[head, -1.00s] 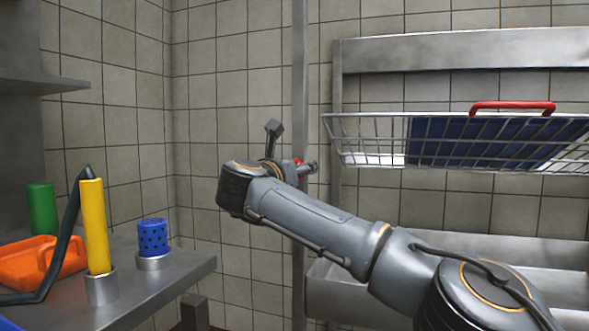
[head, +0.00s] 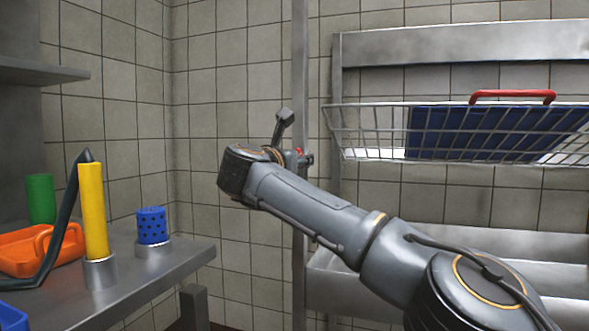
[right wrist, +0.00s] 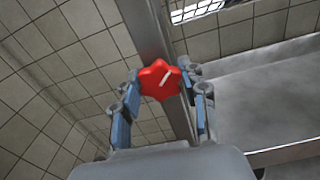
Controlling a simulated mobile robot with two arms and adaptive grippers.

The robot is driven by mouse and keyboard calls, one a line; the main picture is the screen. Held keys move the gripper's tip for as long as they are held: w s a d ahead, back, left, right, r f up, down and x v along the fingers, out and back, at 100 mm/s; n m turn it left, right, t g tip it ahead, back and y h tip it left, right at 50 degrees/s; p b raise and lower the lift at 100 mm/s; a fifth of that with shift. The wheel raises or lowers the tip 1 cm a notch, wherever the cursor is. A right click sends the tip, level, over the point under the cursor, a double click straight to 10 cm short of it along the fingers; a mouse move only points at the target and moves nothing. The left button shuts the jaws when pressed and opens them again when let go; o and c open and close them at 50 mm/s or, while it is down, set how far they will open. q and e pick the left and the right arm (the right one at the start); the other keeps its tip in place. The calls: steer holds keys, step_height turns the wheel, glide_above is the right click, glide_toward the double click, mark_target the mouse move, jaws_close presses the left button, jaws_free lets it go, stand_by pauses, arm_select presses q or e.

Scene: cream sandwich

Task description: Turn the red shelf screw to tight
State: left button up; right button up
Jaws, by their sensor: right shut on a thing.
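The red shelf screw (right wrist: 154,72) is a lobed knob with a white line across its face, tilted up to the right in the right wrist view. It is mounted at the grey upright post (right wrist: 148,30). In the head view only a small red bit of the screw (head: 298,150) shows beside my wrist. My right gripper (right wrist: 164,92) has its fingers on both sides of the screw and is shut on it. In the head view my right arm mostly hides the screw. No tightness marking is readable. My left gripper is not in view.
A wire basket (head: 370,152) with a blue, red-handled item (head: 512,97) hangs at right. A steel counter (head: 150,283) at left holds a yellow cylinder (head: 93,215), a blue perforated cup (head: 152,226), a green cylinder (head: 41,198) and an orange tray (head: 22,262).

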steer(key=shift+m, duration=0.9)
steer(key=o, duration=1.2)
steer(key=shift+c, duration=0.2)
steer(key=v, duration=1.2)
